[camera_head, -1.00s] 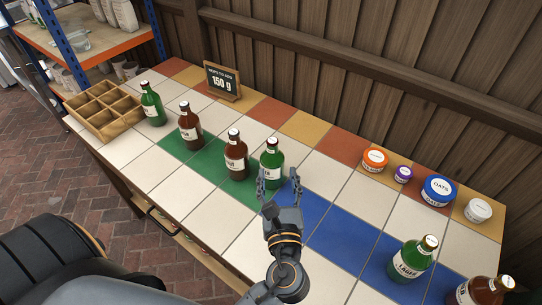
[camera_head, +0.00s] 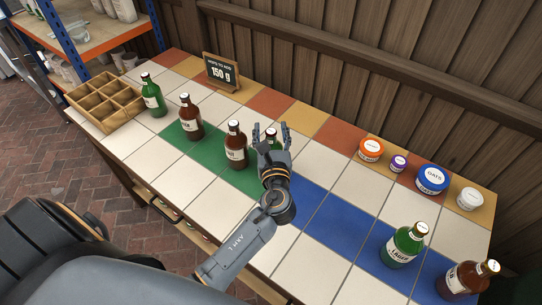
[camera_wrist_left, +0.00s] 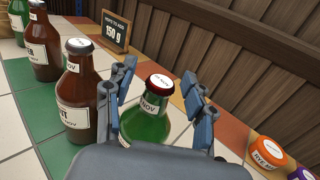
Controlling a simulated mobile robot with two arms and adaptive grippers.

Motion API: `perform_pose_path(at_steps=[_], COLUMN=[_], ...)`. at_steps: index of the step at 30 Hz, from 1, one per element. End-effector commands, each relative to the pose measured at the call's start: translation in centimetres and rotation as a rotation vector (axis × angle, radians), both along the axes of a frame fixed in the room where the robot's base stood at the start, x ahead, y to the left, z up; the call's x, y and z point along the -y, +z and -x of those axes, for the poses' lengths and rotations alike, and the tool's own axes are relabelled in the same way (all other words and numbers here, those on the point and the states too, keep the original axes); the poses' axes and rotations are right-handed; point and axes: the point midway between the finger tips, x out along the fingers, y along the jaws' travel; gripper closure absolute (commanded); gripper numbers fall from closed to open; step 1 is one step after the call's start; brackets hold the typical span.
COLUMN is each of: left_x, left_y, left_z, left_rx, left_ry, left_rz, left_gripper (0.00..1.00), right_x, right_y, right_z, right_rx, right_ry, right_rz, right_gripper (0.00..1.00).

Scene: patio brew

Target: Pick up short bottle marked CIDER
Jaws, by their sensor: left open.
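My left gripper (camera_head: 271,128) is open, with its fingers on either side of a short green bottle (camera_head: 272,142) with a red-edged white cap. In the left wrist view this green bottle (camera_wrist_left: 146,122) stands upright between the open fingers, and the gripper body hides its lower part. Its label is mostly hidden, so I cannot read CIDER on it. Another green bottle (camera_head: 152,98) stands at the left by the wooden crate, its label too small to read. A third green bottle (camera_head: 402,246), labelled LAGER, stands at the right. My right gripper is not in view.
Two brown bottles stand left of the gripper, the nearer one (camera_head: 236,150) close beside it. Another brown bottle (camera_head: 466,280) is at the front right. A wooden crate (camera_head: 106,122), a 150 g sign (camera_head: 221,73) and small tubs, including OATS (camera_head: 432,179), line the tiled table.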

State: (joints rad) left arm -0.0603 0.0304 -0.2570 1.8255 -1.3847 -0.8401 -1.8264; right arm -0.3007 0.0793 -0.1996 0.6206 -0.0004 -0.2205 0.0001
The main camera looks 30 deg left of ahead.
Motion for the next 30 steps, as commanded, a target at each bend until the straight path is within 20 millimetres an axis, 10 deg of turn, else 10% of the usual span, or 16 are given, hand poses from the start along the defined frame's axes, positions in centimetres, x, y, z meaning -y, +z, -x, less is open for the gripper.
perform_pose_path(at_steps=[6, 14, 30], left_x=[0.01, 0.02, 0.04], left_y=[-0.02, -0.03, 0.17], left_z=[-0.03, 0.00, -0.03], left_rx=[0.001, 0.000, 0.004], left_ry=[0.000, 0.000, -0.001], left_rz=[0.001, 0.001, 0.000], left_gripper=[0.48, 1.00, 1.00], right_x=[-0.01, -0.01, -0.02], right_y=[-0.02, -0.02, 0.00], right_z=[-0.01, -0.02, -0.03], right_rx=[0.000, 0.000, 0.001], right_ry=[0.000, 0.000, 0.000], right_rz=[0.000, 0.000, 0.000], right_gripper=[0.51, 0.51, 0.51])
